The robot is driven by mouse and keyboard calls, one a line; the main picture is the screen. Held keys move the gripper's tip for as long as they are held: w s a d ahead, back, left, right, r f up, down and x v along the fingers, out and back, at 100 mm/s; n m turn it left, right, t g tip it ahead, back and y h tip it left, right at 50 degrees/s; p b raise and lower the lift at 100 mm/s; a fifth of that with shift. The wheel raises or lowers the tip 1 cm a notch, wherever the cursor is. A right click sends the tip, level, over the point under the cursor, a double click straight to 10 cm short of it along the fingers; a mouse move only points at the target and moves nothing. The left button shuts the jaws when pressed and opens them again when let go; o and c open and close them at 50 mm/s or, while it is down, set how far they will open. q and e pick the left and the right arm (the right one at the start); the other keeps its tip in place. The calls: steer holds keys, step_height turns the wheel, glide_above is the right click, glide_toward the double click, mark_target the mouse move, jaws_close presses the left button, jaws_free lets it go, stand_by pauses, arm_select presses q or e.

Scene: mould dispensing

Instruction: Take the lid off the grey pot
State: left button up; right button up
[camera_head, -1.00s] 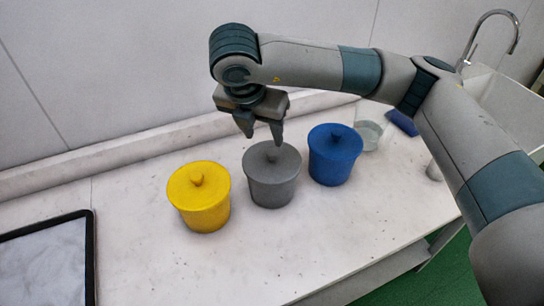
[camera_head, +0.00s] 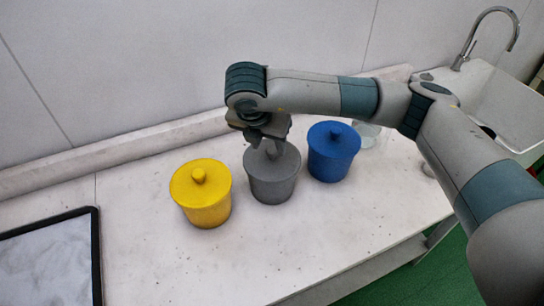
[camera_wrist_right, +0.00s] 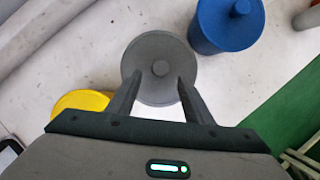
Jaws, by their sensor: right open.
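The grey pot (camera_head: 271,183) stands upright on the white counter between two other pots, with its grey lid (camera_head: 288,161) on. In the right wrist view the round lid (camera_wrist_right: 158,48) shows from above with a small knob (camera_wrist_right: 160,69) at its middle. My right gripper (camera_head: 268,150) is over the lid, pointing down. In the right wrist view its two fingers (camera_wrist_right: 157,82) are apart, one to each side of the knob's line, and nothing is held. In the head view the fingertips and knob are partly hidden by the hand. My left gripper is not in view.
A yellow lidded pot (camera_head: 202,204) stands left of the grey pot and a blue lidded pot (camera_head: 333,160) close to its right. A clear glass (camera_head: 367,135) stands behind the blue pot. A black-edged tray (camera_head: 97,255) lies at the left. The counter's front is clear.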

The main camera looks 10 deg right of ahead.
mark_target(271, 151)
steer(key=shift+w+d+f+p, duration=0.3)
steer(key=shift+f+p, duration=0.1)
steer(key=shift+p, duration=0.25)
steer(key=p+x, duration=0.1)
steer(key=x, duration=0.1)
steer(key=shift+w+d+f+p, duration=0.1)
steer(key=shift+w+f+p, duration=0.2)
steer(key=shift+p, duration=0.1)
steer(key=shift+w+d+f, duration=0.1)
steer(key=shift+f, duration=0.45)
steer(key=c, duration=1.1)
